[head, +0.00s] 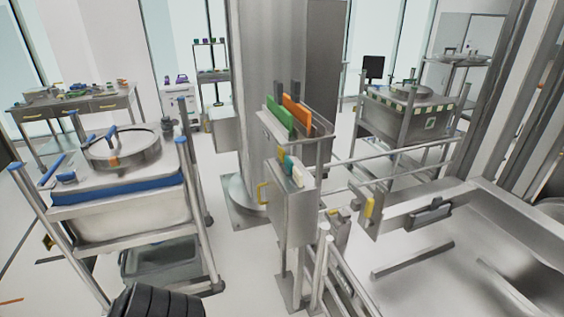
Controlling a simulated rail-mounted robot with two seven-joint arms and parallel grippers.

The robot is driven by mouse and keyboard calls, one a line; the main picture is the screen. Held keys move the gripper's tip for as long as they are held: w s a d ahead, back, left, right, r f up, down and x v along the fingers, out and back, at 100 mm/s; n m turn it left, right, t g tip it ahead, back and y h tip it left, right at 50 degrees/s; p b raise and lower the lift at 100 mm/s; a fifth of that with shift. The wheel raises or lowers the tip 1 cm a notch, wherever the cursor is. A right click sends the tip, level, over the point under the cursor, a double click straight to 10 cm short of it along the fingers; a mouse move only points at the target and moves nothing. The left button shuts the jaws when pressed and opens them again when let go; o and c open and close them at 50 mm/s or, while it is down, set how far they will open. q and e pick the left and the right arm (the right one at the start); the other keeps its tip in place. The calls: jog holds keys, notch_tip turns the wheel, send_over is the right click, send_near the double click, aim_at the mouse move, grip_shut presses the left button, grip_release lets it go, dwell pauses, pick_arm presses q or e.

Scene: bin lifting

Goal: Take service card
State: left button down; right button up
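A green card (279,116) and an orange card (297,114) stand upright side by side in a metal holder (318,147) in front of the thick steel column. Dark grey pieces stick up behind them. Just below, a teal piece (288,164) and a pale piece (298,174) sit at the top of a steel box (291,212) with a yellow handle. I cannot tell which of these is the service card. Neither of my grippers can be made out in the head view.
A steel bin with a round lid (121,150) stands on a blue-trimmed cart at the left. Another lidded bin (402,119) stands on a cart at the back right. Rails (395,152) and a steel panel fill the right side. A black ribbed object (155,302) shows at the bottom edge.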

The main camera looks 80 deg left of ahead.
pick_arm(q)
jog(key=shift+a, duration=0.15)
jog(key=c, duration=0.8)
grip_release()
jog(key=shift+d, duration=0.2)
jog(key=o, duration=0.7)
jog(key=shift+o, duration=0.5)
jog(key=shift+a, duration=0.15)
jog(key=shift+a, duration=0.15)
